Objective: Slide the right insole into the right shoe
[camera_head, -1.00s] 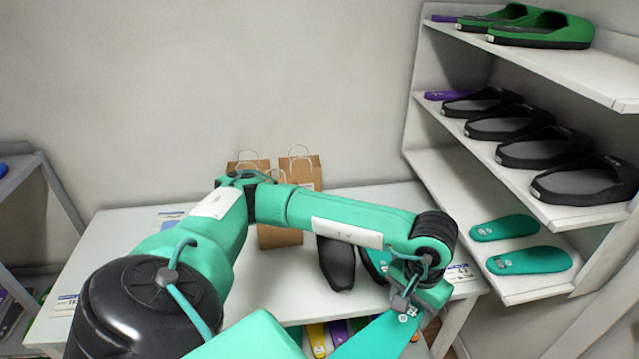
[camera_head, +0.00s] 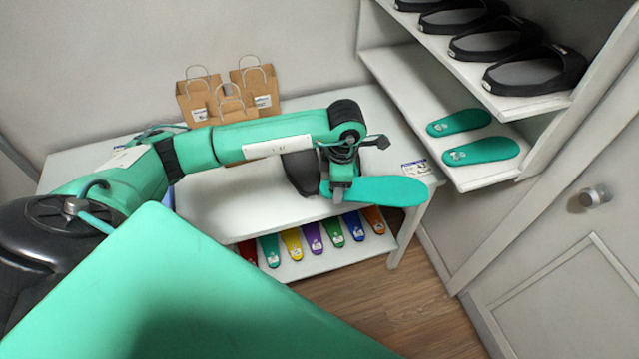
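A teal insole (camera_head: 383,191) juts out to the right from my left gripper (camera_head: 334,190), over the front right part of the white table (camera_head: 250,205). The gripper is shut on the insole's left end. A black shoe (camera_head: 300,173) stands on the table just left of the gripper, partly hidden behind my arm. Any second shoe on the table is hidden behind my arm and gripper. I cannot tell whether the insole touches the table. My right gripper is not in view.
Paper bags (camera_head: 230,96) stand at the table's back. Several coloured insoles (camera_head: 313,238) lie on the shelf below. At right, a white rack (camera_head: 490,177) holds black shoes (camera_head: 535,70) and two teal insoles (camera_head: 480,151). A white door (camera_head: 570,270) is at far right.

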